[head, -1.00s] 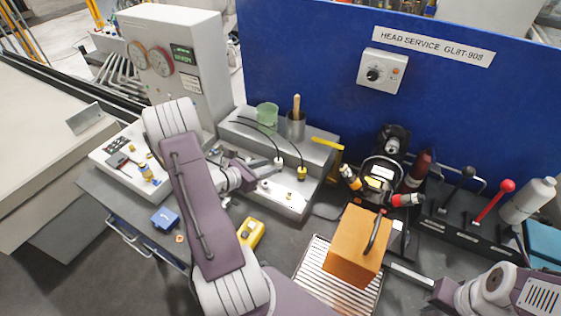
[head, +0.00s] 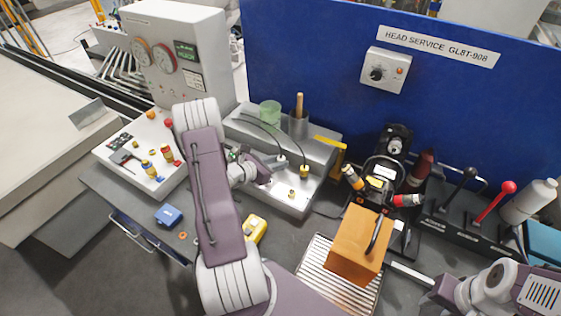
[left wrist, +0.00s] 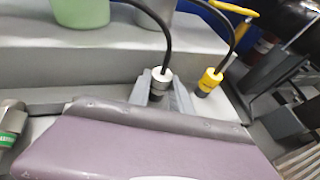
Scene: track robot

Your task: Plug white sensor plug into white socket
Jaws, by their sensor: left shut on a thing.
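The white plug (head: 282,159), on a black cable, stands upright at the grey block (head: 270,197). In the left wrist view the plug (left wrist: 161,75) shows its pale collar between my fingers. My left gripper (head: 275,163) is shut on it, and it also shows in the left wrist view (left wrist: 160,92). The plug's lower end is hidden by the fingers and my arm. I cannot pick out the white socket. My right gripper (head: 440,290) is only partly visible at the lower right, and its jaws are unclear.
A yellow plug (head: 304,171) on a second cable stands close to the right. Behind are a green cup (head: 270,112) and a metal cup (head: 298,124). A brass fitting (head: 292,194) is in front. An orange box (head: 358,246) stands on the slatted tray (head: 312,262).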

